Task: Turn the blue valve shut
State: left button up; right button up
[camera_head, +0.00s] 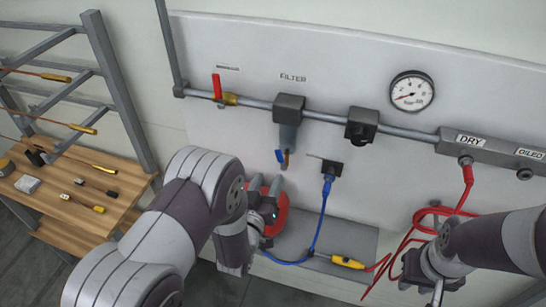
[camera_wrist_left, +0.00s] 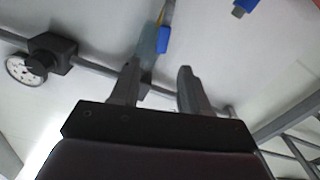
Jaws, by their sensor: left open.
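The blue valve (camera_head: 281,156) is a small blue lever on a brass-coloured fitting under the filter bowl in the head view. In the left wrist view the blue lever (camera_wrist_left: 164,40) shows beyond my fingertips, between their lines. My left gripper (camera_head: 271,187) is below the valve in the head view, partly hidden by its own wrist. In the left wrist view my left gripper (camera_wrist_left: 157,75) is open, with nothing between its fingers; it looks apart from the lever. My right gripper (camera_head: 437,289) is at the lower right, away from the valve; its opening is unclear.
The filter (camera_head: 289,108) hangs from a grey pipe with a red-handled valve (camera_head: 217,87). A black socket (camera_head: 324,169) with a blue hose is right of the valve. A red disc (camera_head: 277,213) is behind my left gripper. Red hose (camera_head: 430,216) hangs near my right arm.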

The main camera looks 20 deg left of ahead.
aim_at(278, 155)
pick_arm(q)
jog(key=w+p, duration=0.2)
jog(key=w, duration=0.6)
jog(key=shift+r, duration=0.1)
jog(key=shift+w, duration=0.35)
jog(key=shift+s, duration=0.1)
pick_arm(e)
jog(key=r, duration=0.3)
jog(key=shift+s+a, duration=0.2)
pick_arm(q)
jog(key=shift+a, duration=0.1)
pick_arm(e)
jog(key=shift+s, duration=0.1)
pick_arm(q)
jog(key=shift+s, duration=0.1)
grip_shut()
